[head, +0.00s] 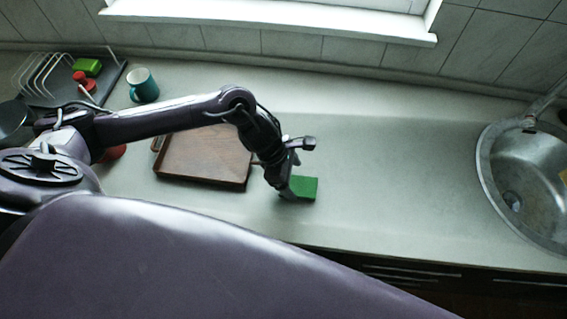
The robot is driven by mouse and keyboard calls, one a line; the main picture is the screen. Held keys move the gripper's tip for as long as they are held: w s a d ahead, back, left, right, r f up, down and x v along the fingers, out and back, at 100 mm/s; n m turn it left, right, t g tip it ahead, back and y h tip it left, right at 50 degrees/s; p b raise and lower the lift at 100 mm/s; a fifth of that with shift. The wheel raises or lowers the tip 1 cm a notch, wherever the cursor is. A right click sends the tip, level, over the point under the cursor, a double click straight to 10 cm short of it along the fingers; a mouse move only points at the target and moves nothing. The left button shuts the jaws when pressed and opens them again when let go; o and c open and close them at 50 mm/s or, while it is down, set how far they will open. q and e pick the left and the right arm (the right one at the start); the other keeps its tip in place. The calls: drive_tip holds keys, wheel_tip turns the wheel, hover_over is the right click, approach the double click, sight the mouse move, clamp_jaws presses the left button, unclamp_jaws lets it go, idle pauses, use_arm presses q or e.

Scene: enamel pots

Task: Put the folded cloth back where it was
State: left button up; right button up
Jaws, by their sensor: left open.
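A flat green square, which looks like the folded cloth (305,188), lies on the pale counter near its front edge, to the right of the wooden tray. My left gripper (287,188) is open and points down at the cloth's left side. The gripper hides the left part of the cloth, and I cannot tell whether the fingers touch it. My right gripper is out of view.
A brown wooden tray (203,160) lies left of the gripper, partly behind my arm. A teal mug (144,86) and a dish rack (50,78) with a green item (88,67) stand at back left. A round steel sink (520,190) is at right. The counter between cloth and sink is clear.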

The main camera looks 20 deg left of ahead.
use_arm(q)
drive_tip(key=b+v, duration=0.1)
drive_tip(key=v, duration=0.6)
drive_tip(key=shift+r, duration=0.4)
drive_tip(key=shift+s+a+f, duration=0.1)
drive_tip(key=shift+s+a, duration=0.05)
